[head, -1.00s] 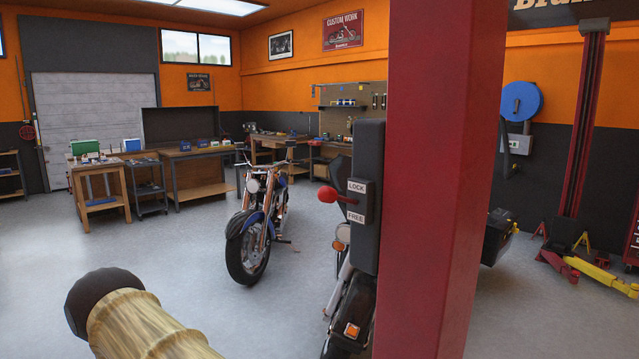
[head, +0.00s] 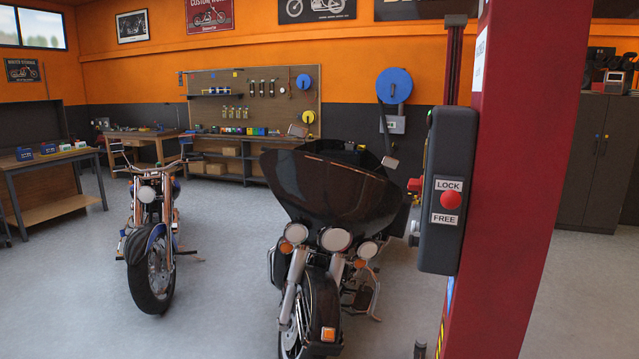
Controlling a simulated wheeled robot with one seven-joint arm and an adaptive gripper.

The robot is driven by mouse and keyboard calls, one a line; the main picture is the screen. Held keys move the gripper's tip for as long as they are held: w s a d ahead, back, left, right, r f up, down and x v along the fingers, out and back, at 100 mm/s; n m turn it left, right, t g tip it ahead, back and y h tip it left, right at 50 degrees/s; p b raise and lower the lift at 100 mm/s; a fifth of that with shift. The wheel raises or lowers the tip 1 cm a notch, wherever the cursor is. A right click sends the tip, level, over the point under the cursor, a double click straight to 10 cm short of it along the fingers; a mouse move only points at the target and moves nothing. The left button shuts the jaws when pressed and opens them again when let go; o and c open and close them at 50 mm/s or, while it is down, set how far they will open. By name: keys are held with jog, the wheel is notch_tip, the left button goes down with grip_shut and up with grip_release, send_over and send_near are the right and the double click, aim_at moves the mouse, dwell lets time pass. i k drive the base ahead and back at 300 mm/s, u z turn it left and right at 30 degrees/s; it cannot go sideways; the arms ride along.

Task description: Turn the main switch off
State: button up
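A dark grey control box (head: 447,190) is fixed to the red lift post (head: 520,170) at right of centre in the head view. Its near face has a red ball-ended lever (head: 451,199) between the labels LOCK and FREE. A small red part (head: 415,185) sticks out at the box's left side, seen edge-on, and a bit of green (head: 430,117) shows near its upper left edge. I cannot tell which part is the main switch, as the box's left face is mostly turned away. My gripper is not in view.
A large dark-faired motorcycle (head: 325,190) stands just left of the post, and a smaller motorcycle (head: 150,235) is farther left. Workbenches (head: 50,175) line the back and left. Bare floor lies at the lower left and right of the post.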

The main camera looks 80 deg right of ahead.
aim_at(417, 185)
jog(key=i, duration=1.3)
jog(key=z, duration=4)
jog(key=i, duration=0.5)
